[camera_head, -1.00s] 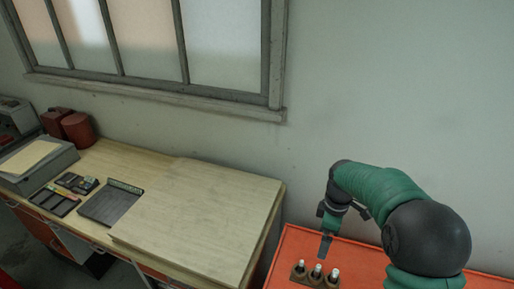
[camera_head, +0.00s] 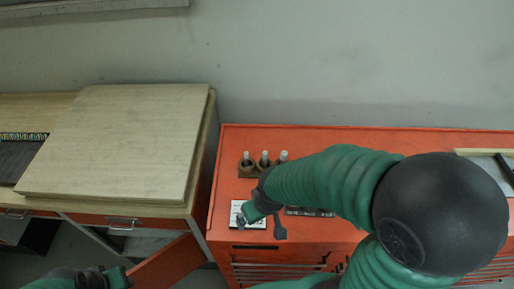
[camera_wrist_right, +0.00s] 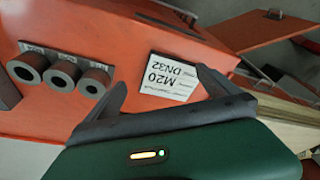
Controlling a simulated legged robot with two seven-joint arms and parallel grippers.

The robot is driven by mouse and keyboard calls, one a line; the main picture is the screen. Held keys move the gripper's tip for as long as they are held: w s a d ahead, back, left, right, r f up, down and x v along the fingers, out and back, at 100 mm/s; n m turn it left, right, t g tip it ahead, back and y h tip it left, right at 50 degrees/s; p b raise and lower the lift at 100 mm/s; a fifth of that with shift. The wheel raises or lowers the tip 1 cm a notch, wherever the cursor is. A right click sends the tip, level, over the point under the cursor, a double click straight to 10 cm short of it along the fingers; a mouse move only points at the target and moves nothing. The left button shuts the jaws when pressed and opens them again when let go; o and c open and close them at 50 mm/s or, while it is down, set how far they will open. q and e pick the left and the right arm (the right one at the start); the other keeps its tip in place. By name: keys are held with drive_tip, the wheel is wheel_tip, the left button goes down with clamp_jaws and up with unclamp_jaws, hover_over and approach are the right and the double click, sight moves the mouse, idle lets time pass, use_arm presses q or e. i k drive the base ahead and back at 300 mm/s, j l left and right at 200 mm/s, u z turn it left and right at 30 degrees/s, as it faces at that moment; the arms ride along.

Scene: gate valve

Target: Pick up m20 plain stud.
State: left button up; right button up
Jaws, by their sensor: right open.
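Three pale upright studs stand in a brown holder on the orange cabinet top: a left stud (camera_head: 247,156), a middle stud (camera_head: 265,157) and a right stud (camera_head: 283,155). I cannot tell their sizes. My right gripper (camera_head: 262,222) is in front of the holder, near a white card (camera_head: 236,214). No stud is clear in that view. Part of my left arm shows at the bottom left; its jaws are not clear.
Three hollow grey cylinders (camera_wrist_right: 62,75) with small labels stand beside the card on the orange top (camera_head: 350,137). A wooden bench (camera_head: 120,140) stands to the left, past a gap. A pale tray (camera_head: 490,165) lies at the right.

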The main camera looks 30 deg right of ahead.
sight(264, 153)
drive_tip(key=j+z, duration=0.35)
drive_tip(key=i+j+z, duration=0.1)
drive_tip(key=z, duration=0.25)
drive_tip(key=j+z, duration=0.35)
